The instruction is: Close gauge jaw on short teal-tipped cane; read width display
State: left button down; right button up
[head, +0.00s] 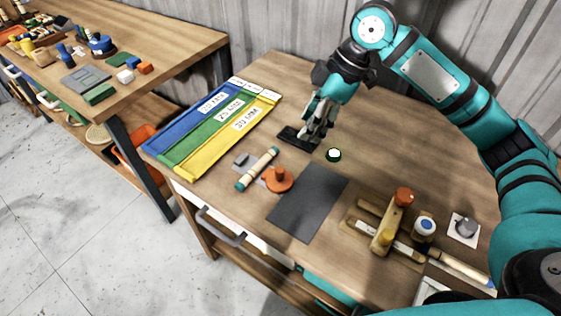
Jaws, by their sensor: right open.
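The short teal-tipped cane (257,169) lies slantwise near the table's front left edge, pale with teal ends. A small grey block (242,160) sits at its left side and an orange piece with a knob (278,179) at its right; these look like the gauge's parts, but I cannot tell whether they touch the cane. No readable width display shows. My right gripper (313,135) is open and points down at a flat black piece (295,137), behind and right of the cane. I cannot tell whether it touches that piece. My left gripper is out of view.
Blue, green and yellow labelled strips (212,128) lie at the left. A dark mat (308,202) lies in front. A wooden jig (390,228) with an orange knob stands at the right.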

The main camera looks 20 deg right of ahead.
send_near(280, 169)
jog(key=p+x, duration=0.1)
jog(key=x, duration=0.8)
jog(key=shift+f, duration=0.1)
jog(key=shift+a+f, duration=0.2)
jog(key=shift+f, duration=0.25)
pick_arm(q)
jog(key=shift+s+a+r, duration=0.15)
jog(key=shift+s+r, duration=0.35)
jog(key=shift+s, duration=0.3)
